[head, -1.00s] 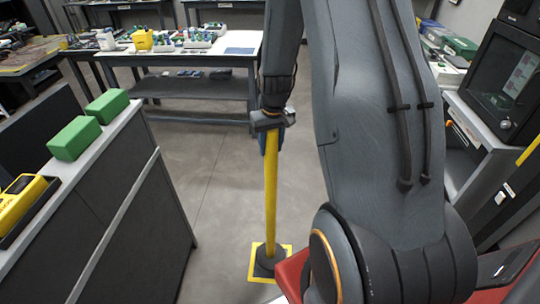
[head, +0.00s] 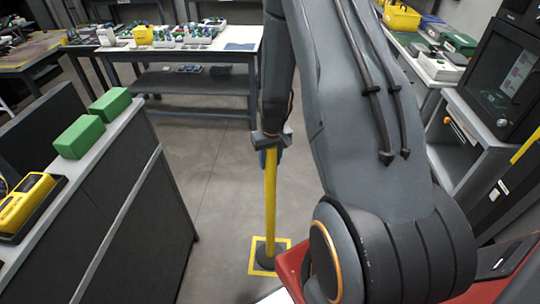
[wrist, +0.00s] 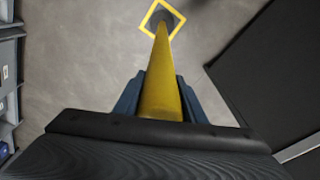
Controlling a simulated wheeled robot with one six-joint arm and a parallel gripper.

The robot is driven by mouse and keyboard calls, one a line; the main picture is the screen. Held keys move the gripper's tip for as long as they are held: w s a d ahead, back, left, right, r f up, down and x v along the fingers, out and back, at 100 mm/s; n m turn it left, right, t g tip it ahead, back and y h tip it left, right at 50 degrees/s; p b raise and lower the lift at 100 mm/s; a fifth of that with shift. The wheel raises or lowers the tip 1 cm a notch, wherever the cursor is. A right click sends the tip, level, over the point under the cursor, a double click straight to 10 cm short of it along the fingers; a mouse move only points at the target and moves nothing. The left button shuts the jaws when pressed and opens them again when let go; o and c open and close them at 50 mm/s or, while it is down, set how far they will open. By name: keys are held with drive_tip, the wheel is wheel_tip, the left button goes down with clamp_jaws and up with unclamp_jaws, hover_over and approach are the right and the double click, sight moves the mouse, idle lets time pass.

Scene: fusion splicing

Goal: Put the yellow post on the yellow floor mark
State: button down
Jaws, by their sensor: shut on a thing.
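The yellow post (head: 270,205) stands nearly upright, with a dark round base (head: 266,254) at its foot. The yellow floor mark (head: 283,242) is a square outline on the grey floor, and the base shows inside it. My gripper (head: 271,160) is shut on the upper part of the post, with its blue fingers on either side. In the wrist view the post (wrist: 160,85) runs away from my gripper (wrist: 160,100) to the base, which shows inside the mark (wrist: 148,24). I cannot tell whether the base touches the floor.
A dark cabinet (head: 125,205) with green blocks (head: 80,136) and a yellow device (head: 25,200) stands at left. A workbench (head: 190,57) stands at the back. A dark-screened machine (head: 505,75) is at right. The floor (head: 215,175) between them is clear.

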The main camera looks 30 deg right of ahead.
drive_tip(key=shift+w, duration=0.15)
drive_tip(key=c, duration=1.6)
unclamp_jaws()
drive_tip(key=shift+f, duration=0.15)
drive_tip(key=o, duration=0.5)
drive_tip(key=r+b, duration=0.1)
drive_tip(key=r, duration=0.3)
drive_tip(key=s+r+b, duration=0.1)
drive_tip(key=r, duration=0.3)
drive_tip(key=r+b, duration=0.1)
drive_tip(key=r, duration=0.3)
drive_tip(key=shift+s+a+b, duration=0.1)
drive_tip(key=shift+s+b, duration=0.2)
drive_tip(key=shift+n, duration=0.8)
drive_tip(key=shift+s+a+r+b, duration=0.35)
drive_tip(key=shift+s+a+r, duration=0.7)
drive_tip(key=shift+s+a, duration=1.4)
drive_tip(key=shift+s+a+r+b, duration=0.3)
drive_tip(key=shift+s+a+r, duration=0.75)
drive_tip(key=shift+s+a, duration=1.4)
drive_tip(key=shift+s+a+r+b, duration=0.35)
drive_tip(key=shift+s+a+r, duration=0.7)
drive_tip(key=shift+s+a, duration=1.4)
